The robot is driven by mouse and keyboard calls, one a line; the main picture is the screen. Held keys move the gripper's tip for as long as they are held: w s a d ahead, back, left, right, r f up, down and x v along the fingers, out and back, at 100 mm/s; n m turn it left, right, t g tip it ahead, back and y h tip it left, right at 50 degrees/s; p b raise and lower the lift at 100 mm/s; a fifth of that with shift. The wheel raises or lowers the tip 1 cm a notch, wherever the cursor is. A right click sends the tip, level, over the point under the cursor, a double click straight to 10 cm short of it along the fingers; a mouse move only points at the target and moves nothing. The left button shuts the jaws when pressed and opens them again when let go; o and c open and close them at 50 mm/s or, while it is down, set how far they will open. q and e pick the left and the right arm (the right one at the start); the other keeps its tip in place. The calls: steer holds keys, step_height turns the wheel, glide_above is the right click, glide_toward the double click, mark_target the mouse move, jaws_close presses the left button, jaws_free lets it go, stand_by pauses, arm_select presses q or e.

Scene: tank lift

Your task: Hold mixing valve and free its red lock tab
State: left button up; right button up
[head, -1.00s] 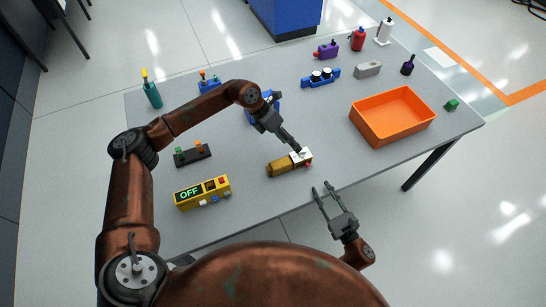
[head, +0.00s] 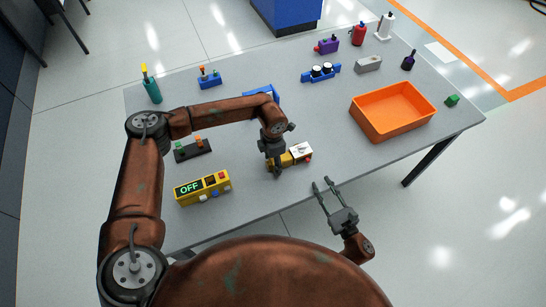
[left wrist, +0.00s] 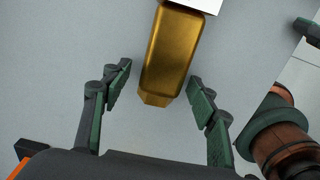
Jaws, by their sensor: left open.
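The mixing valve lies on the table near its front edge, with a brass body (head: 287,160) and a white block (head: 301,149) at its right end. A small red lock tab (head: 308,160) shows on the white block. My left gripper (head: 278,168) points down over the brass end and hides part of it. In the left wrist view the open fingers (left wrist: 159,78) stand on either side of the brass body (left wrist: 172,52), with gaps on both sides. The red tab is out of that view. My right gripper (head: 322,186) is open and empty by the front edge.
A yellow box reading OFF (head: 203,188) and a dark block with green and orange knobs (head: 192,150) stand to the left. An orange tray (head: 393,112) stands to the right. Several small items line the back. The table right of the valve is clear.

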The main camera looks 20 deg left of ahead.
arm_select(q)
steer(key=shift+f, duration=0.35)
steer(key=shift+c, duration=0.3)
